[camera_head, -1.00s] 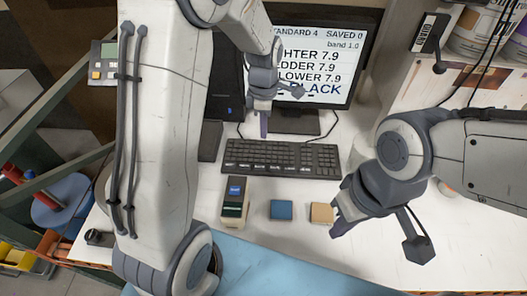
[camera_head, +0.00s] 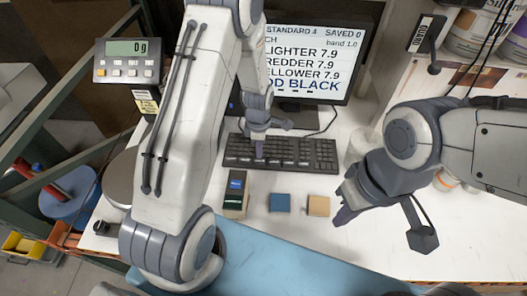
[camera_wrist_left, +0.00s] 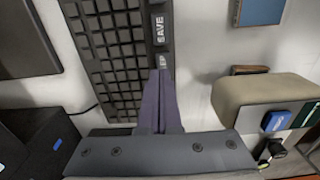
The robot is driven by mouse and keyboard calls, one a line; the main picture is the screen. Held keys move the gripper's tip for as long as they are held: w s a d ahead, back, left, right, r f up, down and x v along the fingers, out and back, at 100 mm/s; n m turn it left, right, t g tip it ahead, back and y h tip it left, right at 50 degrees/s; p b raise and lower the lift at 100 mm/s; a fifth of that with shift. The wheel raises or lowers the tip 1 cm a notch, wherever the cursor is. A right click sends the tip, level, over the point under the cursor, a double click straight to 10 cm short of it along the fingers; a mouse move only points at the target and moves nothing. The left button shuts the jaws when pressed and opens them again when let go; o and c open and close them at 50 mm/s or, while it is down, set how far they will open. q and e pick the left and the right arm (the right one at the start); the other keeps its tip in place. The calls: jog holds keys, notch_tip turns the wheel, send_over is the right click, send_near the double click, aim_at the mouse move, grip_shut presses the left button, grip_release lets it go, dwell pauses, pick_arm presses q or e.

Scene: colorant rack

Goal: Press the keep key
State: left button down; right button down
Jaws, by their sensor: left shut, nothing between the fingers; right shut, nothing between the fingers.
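The black keyboard (camera_head: 242,152) lies on the white bench in front of the monitor. My left gripper (camera_head: 259,154) is shut and points down over the keyboard's near middle. In the left wrist view its fingertips (camera_wrist_left: 160,76) are over the keyboard's edge, next to a partly hidden key (camera_wrist_left: 155,70) whose visible letters look like "EEP". I cannot tell whether the fingertips touch the key. My right gripper (camera_head: 342,213) is shut and empty, right of the small tan block.
The monitor (camera_head: 305,60) shows text lines ending in BLACK. A handheld device (camera_head: 236,192), a blue block (camera_head: 280,202) and a tan block (camera_head: 318,206) stand in front of the keyboard. A scale display (camera_head: 140,47) reads 0 g at the left.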

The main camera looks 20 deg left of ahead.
aim_at(260, 162)
pick_arm(q)
jog(key=shift+f, duration=1)
jog(key=shift+f, duration=0.15)
